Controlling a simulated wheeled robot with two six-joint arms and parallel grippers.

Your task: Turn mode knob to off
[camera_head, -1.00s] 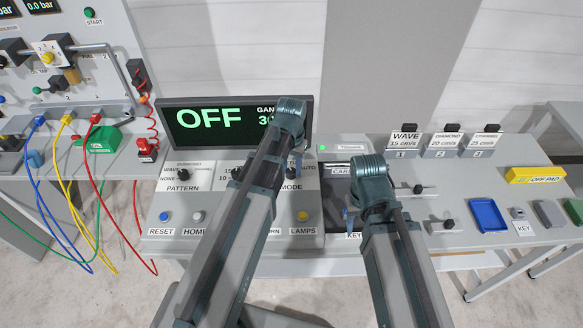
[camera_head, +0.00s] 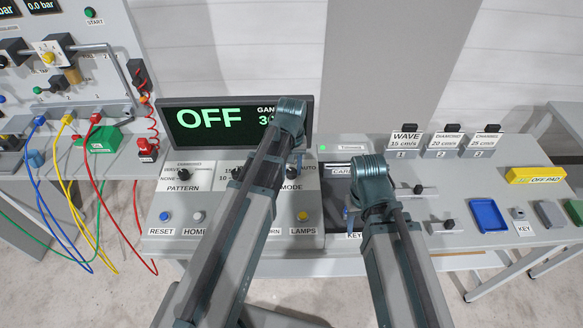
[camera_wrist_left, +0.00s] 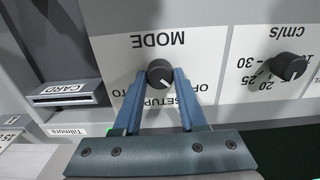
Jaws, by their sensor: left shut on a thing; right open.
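The black mode knob (camera_wrist_left: 160,68) sits on the white MODE plate, and its pale pointer mark faces lower right, towards the partly hidden OFF word, in the left wrist view. My left gripper (camera_wrist_left: 160,74) is shut on the knob, one finger on each side. In the head view my left gripper (camera_head: 298,160) reaches down over the MODE area and its wrist hides most of the knob. The display (camera_head: 235,124) reads OFF in large green letters. My right gripper (camera_head: 348,213) is open, mostly hidden under its own wrist, near the KEY label.
A speed knob (camera_wrist_left: 288,66) is beside the mode knob, and a card slot (camera_wrist_left: 68,94) is on the other side. A pattern knob (camera_head: 183,170) and a yellow lamps button (camera_head: 303,216) are on the same panel. Cables hang at the left. A blue tray (camera_head: 488,215) lies right.

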